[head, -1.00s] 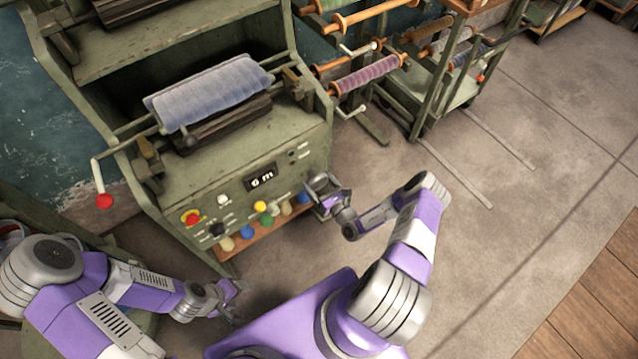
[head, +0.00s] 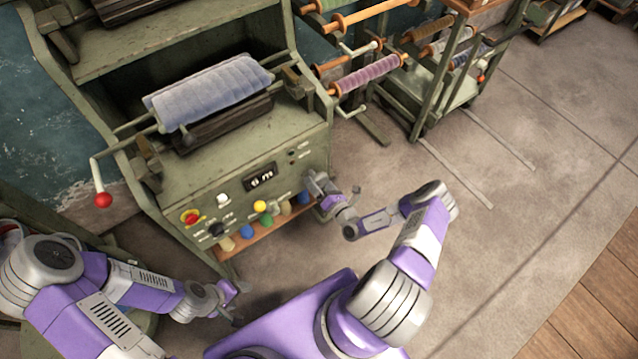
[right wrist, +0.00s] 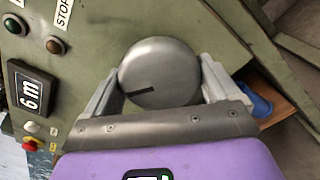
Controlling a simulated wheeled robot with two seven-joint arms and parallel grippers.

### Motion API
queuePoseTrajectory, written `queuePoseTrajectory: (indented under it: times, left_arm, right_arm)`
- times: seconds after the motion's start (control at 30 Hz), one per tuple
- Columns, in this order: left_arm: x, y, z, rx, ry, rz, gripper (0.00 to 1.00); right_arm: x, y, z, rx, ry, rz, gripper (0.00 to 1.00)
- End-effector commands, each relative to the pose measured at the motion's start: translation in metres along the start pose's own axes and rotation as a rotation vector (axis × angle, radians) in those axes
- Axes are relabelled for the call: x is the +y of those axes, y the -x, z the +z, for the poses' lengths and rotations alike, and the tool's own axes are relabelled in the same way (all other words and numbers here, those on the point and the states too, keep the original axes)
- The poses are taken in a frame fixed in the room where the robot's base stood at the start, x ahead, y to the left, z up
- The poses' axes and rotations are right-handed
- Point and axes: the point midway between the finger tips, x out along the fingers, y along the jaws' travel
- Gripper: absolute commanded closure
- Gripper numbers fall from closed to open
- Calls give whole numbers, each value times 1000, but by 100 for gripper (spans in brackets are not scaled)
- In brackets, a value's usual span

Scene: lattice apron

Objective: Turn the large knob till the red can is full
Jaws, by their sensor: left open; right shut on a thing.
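The large knob (right wrist: 160,72) is a round grey metal disc with a dark pointer line, on the green machine's front panel. In the right wrist view one finger of my right gripper (right wrist: 158,88) lies on each side of it, and the gripper is shut on it. In the head view my right gripper (head: 312,186) is against the panel's right end and hides the knob. My left gripper (head: 232,301) is open and empty, low in front of the machine's left side.
A blue roll (head: 210,92) lies on top. A crank with a red ball (head: 103,200) sticks out left. A spool rack stands behind; floor at right is clear.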

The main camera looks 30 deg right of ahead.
Motion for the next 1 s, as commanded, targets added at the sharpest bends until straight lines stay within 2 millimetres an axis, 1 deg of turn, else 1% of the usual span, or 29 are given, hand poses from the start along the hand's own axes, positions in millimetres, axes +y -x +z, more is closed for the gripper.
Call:
queuePoseTrajectory:
  times: [1.0]
  left_arm:
    - [-5,-13,0,0,0,0,36]
  right_arm:
    - [1,1,-2,3,-968,-3,41]
